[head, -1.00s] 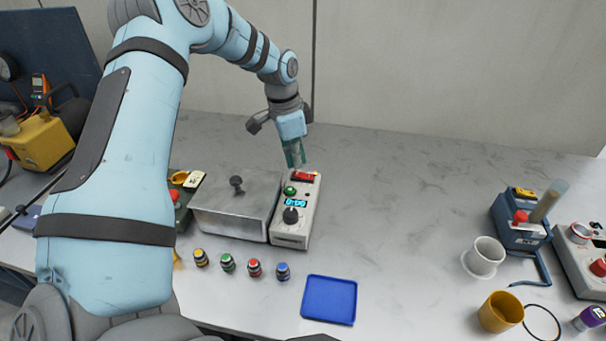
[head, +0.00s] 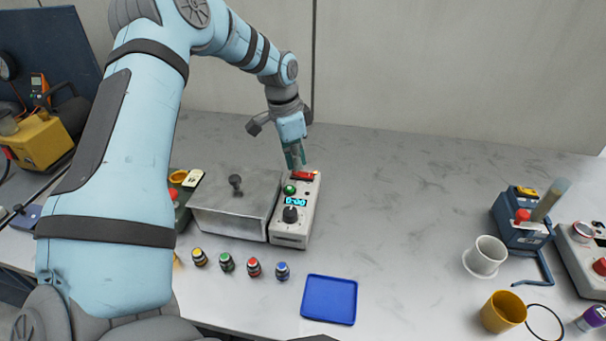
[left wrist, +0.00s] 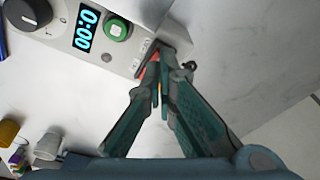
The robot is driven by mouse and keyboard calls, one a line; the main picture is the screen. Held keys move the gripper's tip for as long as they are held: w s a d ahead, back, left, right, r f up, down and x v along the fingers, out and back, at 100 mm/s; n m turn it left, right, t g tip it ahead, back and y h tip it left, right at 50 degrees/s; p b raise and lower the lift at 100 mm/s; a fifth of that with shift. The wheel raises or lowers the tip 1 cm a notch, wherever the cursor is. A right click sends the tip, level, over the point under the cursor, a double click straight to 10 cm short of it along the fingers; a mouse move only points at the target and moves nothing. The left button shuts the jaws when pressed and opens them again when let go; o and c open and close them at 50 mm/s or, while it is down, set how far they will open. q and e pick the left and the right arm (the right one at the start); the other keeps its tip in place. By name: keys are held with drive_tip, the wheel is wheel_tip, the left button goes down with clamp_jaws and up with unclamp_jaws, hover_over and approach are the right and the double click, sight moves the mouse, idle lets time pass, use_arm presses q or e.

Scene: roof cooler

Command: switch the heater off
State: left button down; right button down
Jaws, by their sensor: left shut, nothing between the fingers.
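The heater is a metal box (head: 232,212) with a pale control panel (head: 290,230) on its right side. The panel has a black knob (head: 290,214), a lit cyan display (head: 295,202) reading 0:00, a green button (head: 290,189) and a red switch (head: 304,175) at its far end. In the left wrist view the green button (left wrist: 117,29) and display (left wrist: 86,31) show clearly. My left gripper (head: 297,166) is shut and empty, pointing down at the red switch. Its fingertips (left wrist: 158,62) hide most of the switch, and contact is hard to tell. My right gripper is not in view.
Several small capped jars (head: 227,263) stand in front of the heater, with a blue tray (head: 329,300) to their right. A white cup (head: 485,255), a yellow mug (head: 503,311) and a blue device (head: 521,218) stand at the right. The middle counter is clear.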

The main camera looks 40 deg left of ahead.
use_arm(q)
drive_tip(key=shift+f+b, duration=0.55)
drive_tip(key=shift+f, duration=0.1)
wheel_tip(320, 180, up, 7)
drive_tip(key=p, duration=0.7)
drive_tip(key=shift+r, duration=0.15)
